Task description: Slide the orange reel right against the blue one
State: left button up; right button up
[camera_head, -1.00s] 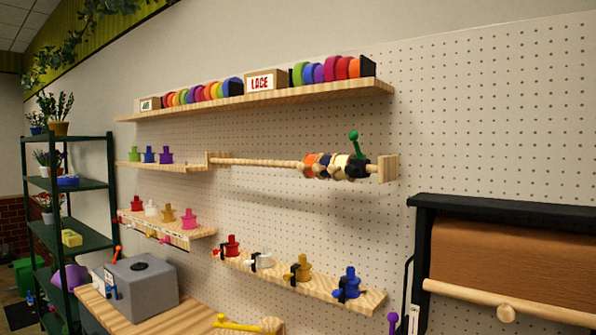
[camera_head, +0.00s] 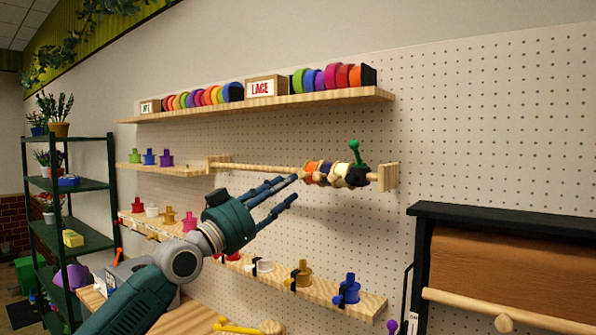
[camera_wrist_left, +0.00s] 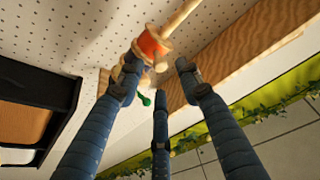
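The orange reel (camera_head: 309,168) is on a wooden rod, left of a dark blue reel (camera_head: 324,172). They look very close, but I cannot tell whether they touch. A cream reel (camera_head: 340,168) and a black reel (camera_head: 356,176) are further right on the rod. My left gripper (camera_head: 292,188) is open, its fingers spread just below and left of the orange reel. In the left wrist view the orange reel (camera_wrist_left: 153,46) shows beyond the spread fingers (camera_wrist_left: 158,78), with nothing held. The blue reel is mostly hidden there. My right gripper is not in view.
The rod (camera_head: 258,168) is bare to the left, up to its wooden bracket. A green knob (camera_head: 355,148) stands above the black reel, near the right end block (camera_head: 388,177). A ribbon shelf (camera_head: 300,97) runs above, and a lower shelf (camera_head: 325,290) carries several coloured spools.

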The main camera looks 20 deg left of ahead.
pick_arm(q)
jog(key=p+x, duration=0.1)
jog(key=x, duration=0.4)
jog(key=shift+w+d, duration=0.15)
grip_shut()
